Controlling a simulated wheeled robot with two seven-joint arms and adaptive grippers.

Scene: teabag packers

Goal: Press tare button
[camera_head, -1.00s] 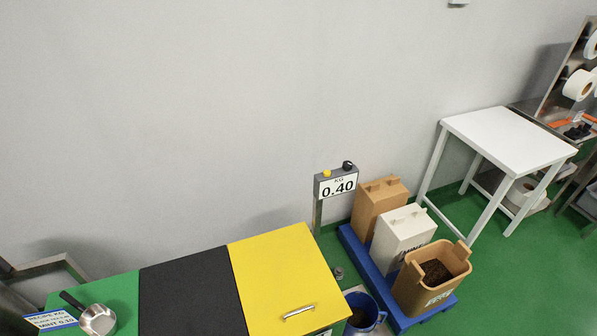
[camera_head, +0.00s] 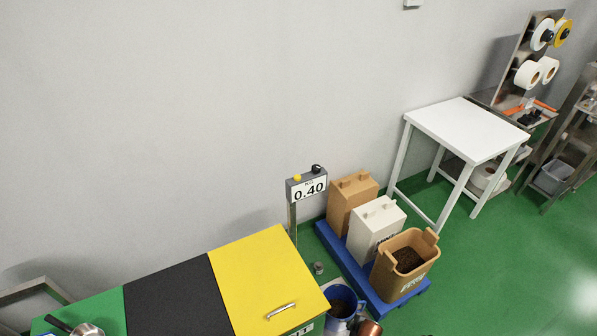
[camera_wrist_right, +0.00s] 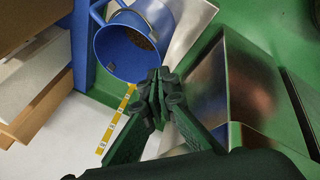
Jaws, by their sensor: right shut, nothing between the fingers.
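The scale display (camera_head: 307,189) reads 0.40 KG on a post beside the yellow-topped bin. A yellow button (camera_head: 297,178) and a black knob (camera_head: 316,169) sit on top of it; no tare label is legible. A blue bucket (camera_head: 343,293) with dark contents stands below and right of the display. It also shows in the right wrist view (camera_wrist_right: 105,68), on a steel surface (camera_wrist_right: 190,32). My right gripper (camera_wrist_right: 158,78) is shut and empty, its tips near the bucket's rim in that view. The display is not seen there. My left gripper is not in view.
A blue pallet (camera_head: 345,270) holds a brown box (camera_head: 350,207), a white box (camera_head: 372,232) and an open tan tub (camera_head: 398,280) with dark contents. A white table (camera_head: 465,128) stands behind right. Yellow (camera_head: 255,265), black and green counter tops lie left. Green floor is clear at right.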

